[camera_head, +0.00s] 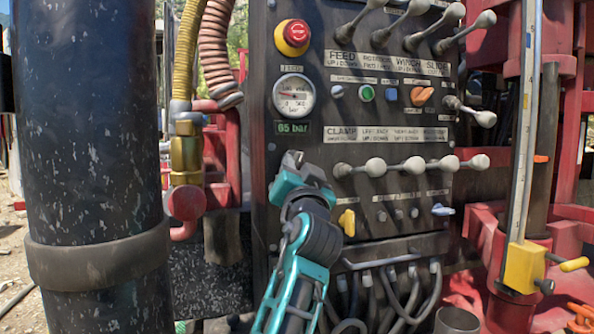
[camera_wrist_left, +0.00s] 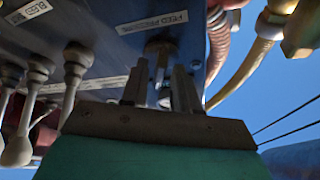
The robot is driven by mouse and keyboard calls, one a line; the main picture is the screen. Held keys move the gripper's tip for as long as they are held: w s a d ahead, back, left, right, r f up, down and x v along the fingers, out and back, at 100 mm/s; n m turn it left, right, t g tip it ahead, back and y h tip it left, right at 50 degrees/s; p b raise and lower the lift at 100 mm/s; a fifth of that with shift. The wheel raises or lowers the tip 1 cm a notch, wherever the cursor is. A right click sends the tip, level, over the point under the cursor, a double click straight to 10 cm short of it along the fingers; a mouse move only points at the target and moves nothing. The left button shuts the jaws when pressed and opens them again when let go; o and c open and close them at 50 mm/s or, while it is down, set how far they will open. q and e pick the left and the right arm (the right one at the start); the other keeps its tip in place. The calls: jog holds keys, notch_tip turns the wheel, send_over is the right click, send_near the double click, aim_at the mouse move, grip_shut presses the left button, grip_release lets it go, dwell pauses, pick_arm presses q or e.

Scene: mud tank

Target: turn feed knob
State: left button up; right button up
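My left gripper (camera_head: 293,163) reaches up to the lower left of the dark control panel (camera_head: 262,55), just under the gauge and the green 65 bar display. In the left wrist view the left gripper (camera_wrist_left: 161,68) has its two grey fingers apart, one on each side of a small grey metal knob (camera_wrist_left: 158,47). A white FEED PRESSURE label (camera_wrist_left: 167,21) sits beside this knob. I cannot tell whether the fingers touch it. In the head view the knob is hidden behind my gripper. The round gauge (camera_head: 294,97) shows above. My right gripper is not in view.
A row of ball-ended levers (camera_head: 414,165) sticks out right of my gripper. A yellow knob (camera_head: 347,222) sits below them. A red emergency stop button (camera_head: 296,34) and an orange knob (camera_head: 422,96) are higher. Hoses (camera_head: 213,50) and a thick dark pipe (camera_head: 95,130) stand left.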

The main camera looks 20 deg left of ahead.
pick_arm(q)
grip_shut()
jog(key=shift+r+p, duration=0.15)
jog(key=shift+p, duration=0.4)
jog(key=shift+r+m+h+p, duration=0.15)
jog(key=shift+m+h+p, duration=0.25)
jog(key=shift+m+p, duration=0.5)
jog(key=shift+s+a+m+g+h+p, duration=0.15)
jog(key=shift+m+h+p, duration=0.5)
jog(key=shift+m+p, duration=0.65)
jog(key=shift+w+m+g+h+p, duration=0.1)
jog(key=shift+m+h+p, duration=0.65)
jog(key=shift+m, duration=0.8)
jog(key=shift+s+a+m+g+h+p, duration=0.15)
jog(key=shift+m+h+p, duration=0.35)
jog(key=shift+m+p, duration=0.85)
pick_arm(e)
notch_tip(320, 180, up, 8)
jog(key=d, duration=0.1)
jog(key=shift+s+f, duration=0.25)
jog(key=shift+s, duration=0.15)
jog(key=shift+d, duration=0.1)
